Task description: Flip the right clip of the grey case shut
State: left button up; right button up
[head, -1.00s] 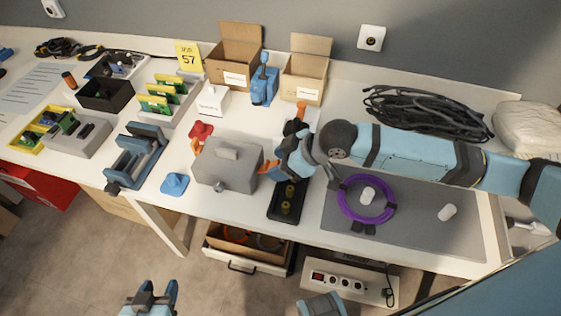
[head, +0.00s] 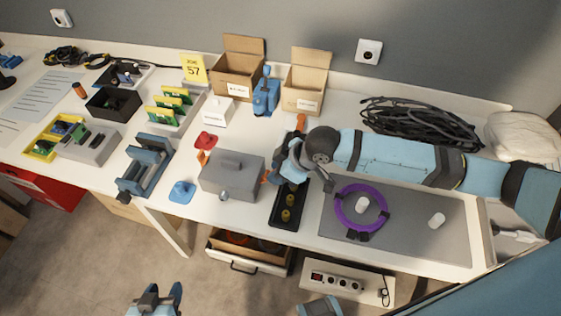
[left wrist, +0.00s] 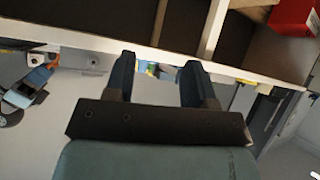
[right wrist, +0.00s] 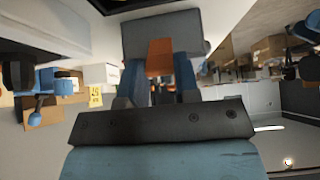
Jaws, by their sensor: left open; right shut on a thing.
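The grey case (head: 231,178) stands closed near the front of the white table, with a handle on its lid and a round knob on its front. Its orange right clip (head: 264,180) is mostly hidden by my right gripper (head: 277,177), which is at the case's right side. In the right wrist view the orange clip (right wrist: 160,56) lies between the fingers of my right gripper (right wrist: 161,75), against the grey case (right wrist: 160,28); the gripper is shut on it. Whether the clip is latched is unclear. My left gripper (head: 157,297) is open and empty, low in front of the table.
A black tray (head: 273,219) with yellowish parts lies right of the case, below my right arm. A blue piece (head: 182,192) and a blue-grey stand (head: 147,165) are to the left. A purple ring (head: 340,213) lies on the grey mat (head: 400,243).

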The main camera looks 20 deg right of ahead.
aim_at(261, 179)
jog(key=a+g+h+p, duration=0.1)
jog(key=p, duration=0.3)
jog(key=w+a+r+g+h+p, duration=0.1)
jog(key=h+p, duration=0.1)
jog(key=p, duration=0.3)
jog(key=w+a+r+g+h+p, duration=0.1)
jog(key=h+p, duration=0.1)
jog(key=p, duration=0.3)
jog(key=shift+a+r+g, duration=0.1)
jog(key=shift+a+g, duration=0.05)
jog(key=shift+g, duration=0.15)
pick_arm(q)
notch_tip(261, 179, up, 14)
jog(key=a+p, duration=0.1)
jog(key=shift+s+a+r+t+p, duration=0.2)
jog(key=shift+t+p, duration=0.1)
jog(key=shift+p, duration=0.05)
pick_arm(e)
jog(key=shift+w+a+f+g+h, duration=0.3)
jog(key=shift+g+h, duration=0.2)
jog(key=shift+h, duration=0.4)
pick_arm(q)
jog(key=shift+s, duration=0.1)
pick_arm(e)
jog(key=o, duration=0.9)
jog(key=shift+r, duration=0.15)
